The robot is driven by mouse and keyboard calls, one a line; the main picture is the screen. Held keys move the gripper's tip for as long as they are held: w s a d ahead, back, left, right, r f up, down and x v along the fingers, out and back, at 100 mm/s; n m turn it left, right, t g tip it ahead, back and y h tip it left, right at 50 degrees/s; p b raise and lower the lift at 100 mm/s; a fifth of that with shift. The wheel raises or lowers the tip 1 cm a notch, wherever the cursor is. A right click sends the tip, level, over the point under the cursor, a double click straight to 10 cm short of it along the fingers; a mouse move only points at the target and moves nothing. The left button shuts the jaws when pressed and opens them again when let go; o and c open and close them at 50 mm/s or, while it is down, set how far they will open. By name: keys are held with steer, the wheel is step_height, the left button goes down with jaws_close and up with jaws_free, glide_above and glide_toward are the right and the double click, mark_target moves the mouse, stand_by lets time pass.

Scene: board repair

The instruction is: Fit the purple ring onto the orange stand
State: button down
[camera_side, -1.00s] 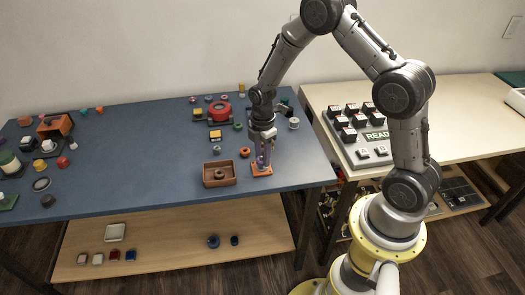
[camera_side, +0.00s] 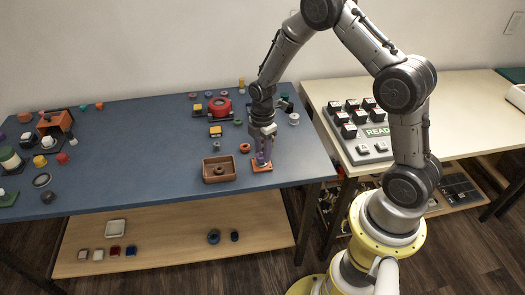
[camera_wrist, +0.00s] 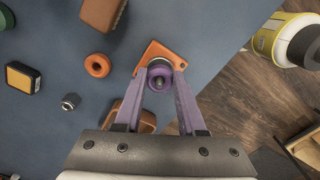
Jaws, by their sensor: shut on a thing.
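The orange stand (camera_side: 262,168) lies on the blue table near its front right part. It also shows in the wrist view as an orange plate (camera_wrist: 152,52) with a dark post in its middle. The purple ring (camera_wrist: 159,82) is around the post's axis in the wrist view. How far down the post it sits cannot be told. My gripper (camera_wrist: 160,88) is shut on the purple ring, with one purple finger on each side. In the side view my gripper (camera_side: 262,160) is directly over the stand, and its fingers hide the ring.
An orange-red ring (camera_side: 245,148) and a hex nut (camera_wrist: 71,101) lie nearby. The table's edge is close to the stand. Free blue surface lies further left.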

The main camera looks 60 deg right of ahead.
steer(key=shift+f, duration=0.6)
stand_by(0.3)
steer(key=c, duration=0.8)
jaws_free()
steer(key=shift+o, duration=0.2)
step_height(320, 180, up, 11)
stand_by(0.5)
